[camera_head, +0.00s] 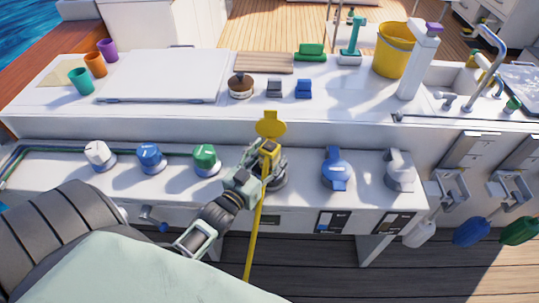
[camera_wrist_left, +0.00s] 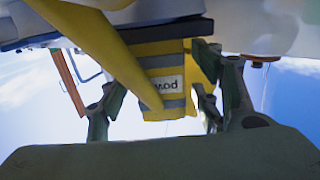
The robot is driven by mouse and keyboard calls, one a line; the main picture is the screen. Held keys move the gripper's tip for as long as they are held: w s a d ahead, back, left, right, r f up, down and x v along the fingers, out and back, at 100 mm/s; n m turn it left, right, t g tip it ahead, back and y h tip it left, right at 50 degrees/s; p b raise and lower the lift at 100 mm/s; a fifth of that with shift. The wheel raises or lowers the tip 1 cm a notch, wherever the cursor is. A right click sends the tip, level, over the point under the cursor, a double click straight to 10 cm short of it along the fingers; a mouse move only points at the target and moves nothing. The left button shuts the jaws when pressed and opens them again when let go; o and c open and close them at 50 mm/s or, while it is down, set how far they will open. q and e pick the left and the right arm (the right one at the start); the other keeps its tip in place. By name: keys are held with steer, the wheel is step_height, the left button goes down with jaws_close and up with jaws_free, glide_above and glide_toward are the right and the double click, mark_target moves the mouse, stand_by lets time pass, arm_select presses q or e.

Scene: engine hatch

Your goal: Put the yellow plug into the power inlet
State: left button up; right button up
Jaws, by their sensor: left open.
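The yellow plug (camera_head: 269,149) stands about upright at the power inlet (camera_head: 279,183), a dark round socket on the front ledge with its yellow lid (camera_head: 270,124) raised behind. My left gripper (camera_head: 265,164) is around the plug with its fingers apart. In the left wrist view, the plug (camera_wrist_left: 166,82), with grey bands and a partly readable label, is between the fingers of my left gripper (camera_wrist_left: 160,98). The yellow cable (camera_head: 253,240) hangs from the plug over the ledge front. The gripper hides the plug's lower end, so I cannot tell how deep it sits. My right gripper is not in view.
White, blue and green knobs (camera_head: 205,156) stand on the ledge to the left. A blue valve (camera_head: 336,172) and a grey one (camera_head: 399,171) stand to the right. A yellow bucket (camera_head: 394,50) and small items occupy the upper counter.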

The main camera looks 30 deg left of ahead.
arm_select(q)
steer(key=s, duration=1.1)
steer(key=shift+s+d+r, duration=0.1)
steer(key=shift+d+r, duration=0.05)
steer(key=shift+r, duration=0.1)
steer(key=shift+f, duration=0.1)
